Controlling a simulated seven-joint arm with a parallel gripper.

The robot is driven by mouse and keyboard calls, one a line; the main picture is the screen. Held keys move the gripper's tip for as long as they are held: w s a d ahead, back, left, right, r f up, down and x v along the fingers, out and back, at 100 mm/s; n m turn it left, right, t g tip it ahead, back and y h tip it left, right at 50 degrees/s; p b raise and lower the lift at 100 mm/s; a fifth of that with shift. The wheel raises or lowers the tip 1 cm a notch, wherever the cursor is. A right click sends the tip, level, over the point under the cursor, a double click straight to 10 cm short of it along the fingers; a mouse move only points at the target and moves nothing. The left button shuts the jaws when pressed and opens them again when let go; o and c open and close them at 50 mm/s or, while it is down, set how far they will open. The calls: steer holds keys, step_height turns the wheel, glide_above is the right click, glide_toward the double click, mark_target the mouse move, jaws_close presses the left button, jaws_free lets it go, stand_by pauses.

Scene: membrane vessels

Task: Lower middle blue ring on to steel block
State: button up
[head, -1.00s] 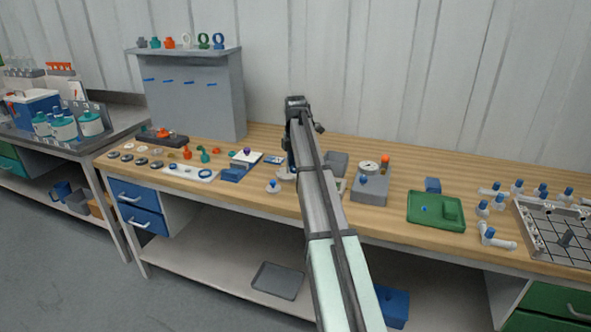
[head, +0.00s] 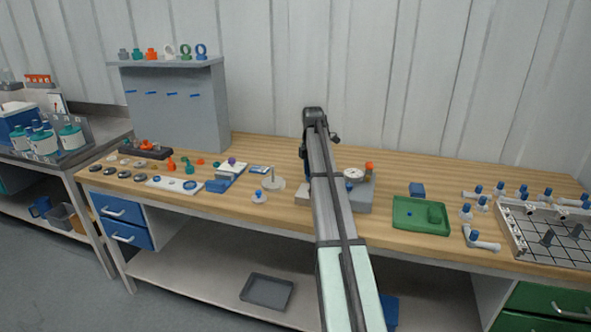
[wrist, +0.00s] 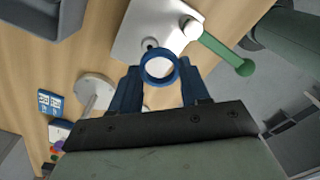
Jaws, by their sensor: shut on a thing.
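My gripper (wrist: 160,74) has blue fingers and is shut on a blue ring (wrist: 161,83) in the wrist view. The ring's opening faces the camera. The pale steel block (wrist: 126,40) lies beyond the ring, with a small dark round feature, a bright round part and a green-handled lever (wrist: 226,53) on it. The ring overlaps the block's near edge in this view; I cannot tell the gap between them. In the head view, part of the block (head: 303,193) shows left of my arm, which hides the ring and most of the gripper.
A round disc with a thin post (head: 273,182) stands left of the block. A grey unit with a dial (head: 361,195) is close on the right. A green tray (head: 421,215) lies farther right. Bare bench (head: 270,150) is behind.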

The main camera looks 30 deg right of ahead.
steer(key=shift+w+d+n, duration=0.2)
steer(key=shift+w+n, duration=0.1)
steer(key=shift+w, duration=0.25)
steer(key=shift+f, duration=0.15)
steer(key=shift+f, duration=0.2)
steer(key=shift+f, duration=2.5)
steer(key=o, duration=1.1)
steer(key=shift+r, duration=0.1)
